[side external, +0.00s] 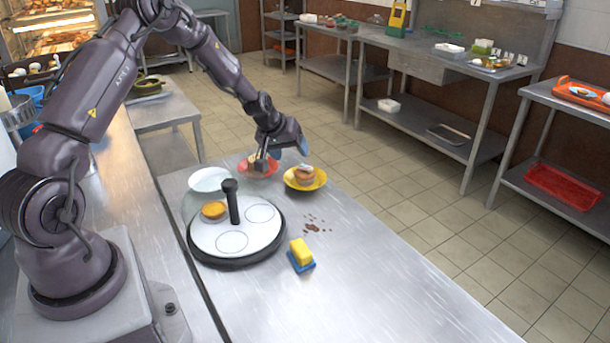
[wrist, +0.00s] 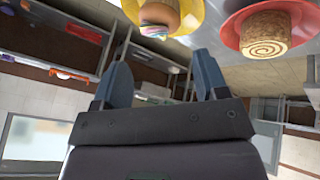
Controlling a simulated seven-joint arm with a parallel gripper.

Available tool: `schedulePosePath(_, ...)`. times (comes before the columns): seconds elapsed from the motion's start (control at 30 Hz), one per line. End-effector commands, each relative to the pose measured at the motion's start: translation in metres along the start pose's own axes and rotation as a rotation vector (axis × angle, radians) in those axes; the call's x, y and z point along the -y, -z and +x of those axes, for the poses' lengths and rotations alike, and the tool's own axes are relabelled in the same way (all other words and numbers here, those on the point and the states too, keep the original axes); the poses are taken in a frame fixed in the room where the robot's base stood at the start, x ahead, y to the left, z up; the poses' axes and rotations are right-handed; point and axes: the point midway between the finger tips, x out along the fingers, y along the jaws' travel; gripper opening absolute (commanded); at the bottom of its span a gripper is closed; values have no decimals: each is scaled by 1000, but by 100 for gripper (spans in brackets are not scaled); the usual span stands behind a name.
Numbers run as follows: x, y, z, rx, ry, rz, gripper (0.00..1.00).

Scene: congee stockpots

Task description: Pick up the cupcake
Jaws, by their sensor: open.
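The cupcake (side external: 305,174) sits on a yellow plate (side external: 290,184) near the far end of the metal table. In the wrist view the cupcake (wrist: 158,14) shows at the top edge, partly cut off, with pale, multicoloured frosting. My gripper (side external: 283,154) is above the table's far end, close to the cupcake and the red plate. In the wrist view its two blue fingers (wrist: 162,65) are spread apart with nothing between them. The cupcake is beyond the fingertips and apart from them.
A red plate (side external: 248,172) with a rolled cake (wrist: 265,34) stands beside the yellow plate. A white plate (side external: 208,179) is left of it. A round stand (side external: 236,261) with a black handle (side external: 233,202) holds a muffin (side external: 214,209).

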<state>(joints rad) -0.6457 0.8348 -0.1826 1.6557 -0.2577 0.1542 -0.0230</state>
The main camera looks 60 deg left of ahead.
Motion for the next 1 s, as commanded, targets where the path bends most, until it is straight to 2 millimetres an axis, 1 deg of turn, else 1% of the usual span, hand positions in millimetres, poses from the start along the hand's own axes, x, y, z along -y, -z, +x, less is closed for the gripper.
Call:
schedulePosePath(0.03,0,-1,12,2,1,0,67)
schedulePosePath(0.13,0,-1,28,3,1,1,67)
schedulePosePath(0.2,0,-1,36,3,1,1,67)
schedulePosePath(0.37,1,-1,45,3,2,1,67)
schedulePosePath(0.47,1,-2,57,4,2,1,67)
schedulePosePath(0.6,1,-2,79,3,1,2,67)
schedulePosePath(0.7,1,-2,89,2,1,2,67)
schedulePosePath(0.8,1,-1,94,2,1,1,67)
schedulePosePath(1.0,1,-1,94,2,1,1,67)
